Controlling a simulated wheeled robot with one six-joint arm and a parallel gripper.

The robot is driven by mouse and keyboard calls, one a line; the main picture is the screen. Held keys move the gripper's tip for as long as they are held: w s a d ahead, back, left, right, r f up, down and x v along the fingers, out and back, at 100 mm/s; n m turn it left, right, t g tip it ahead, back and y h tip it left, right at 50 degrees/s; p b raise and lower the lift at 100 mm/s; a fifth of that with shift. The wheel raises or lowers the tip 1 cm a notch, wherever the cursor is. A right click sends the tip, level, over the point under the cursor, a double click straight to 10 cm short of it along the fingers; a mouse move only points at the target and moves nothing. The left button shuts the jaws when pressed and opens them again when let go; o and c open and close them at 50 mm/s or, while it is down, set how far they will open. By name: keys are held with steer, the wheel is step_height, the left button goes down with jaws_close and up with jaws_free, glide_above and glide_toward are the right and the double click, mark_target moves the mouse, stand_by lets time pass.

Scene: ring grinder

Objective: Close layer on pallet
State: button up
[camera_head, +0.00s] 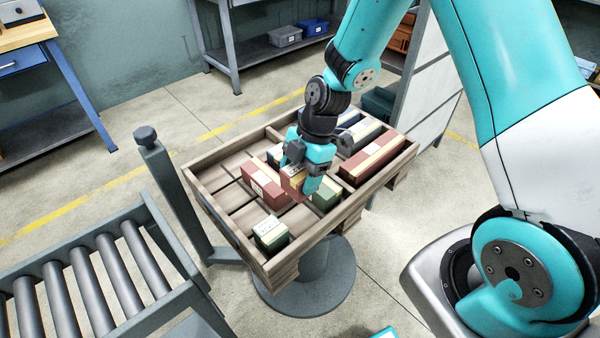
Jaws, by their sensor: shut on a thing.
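A wooden pallet with raised sides (200,196) stands on a round grey pedestal. My gripper (306,188) is over the middle of the pallet, shut on a red box (291,182) between its fingers. Whether this box touches the pallet floor or a neighbour, I cannot tell. A longer red box (263,181) lies just left of it. A green box (326,194) is right beside the gripper. A small green box with a pale top (270,233) stands in the near corner. A long red box (374,160) lies along the right side, with dark boxes (358,136) behind it. The gripper partly hides the middle boxes.
A roller conveyor (100,270) stands at the lower left beside a grey post (170,185). Bare slats show at the pallet's left and near side. A grey rack (430,85) is close behind right. A shelf with bins (285,36) and a workbench (30,35) stand farther back.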

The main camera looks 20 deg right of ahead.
step_height(320, 180, down, 12)
steer(key=b, duration=0.9)
steer(key=shift+f+b, duration=0.4)
steer(key=shift+f, duration=0.05)
stand_by(0.5)
steer(key=o, duration=1.2)
steer(key=shift+s, duration=0.1)
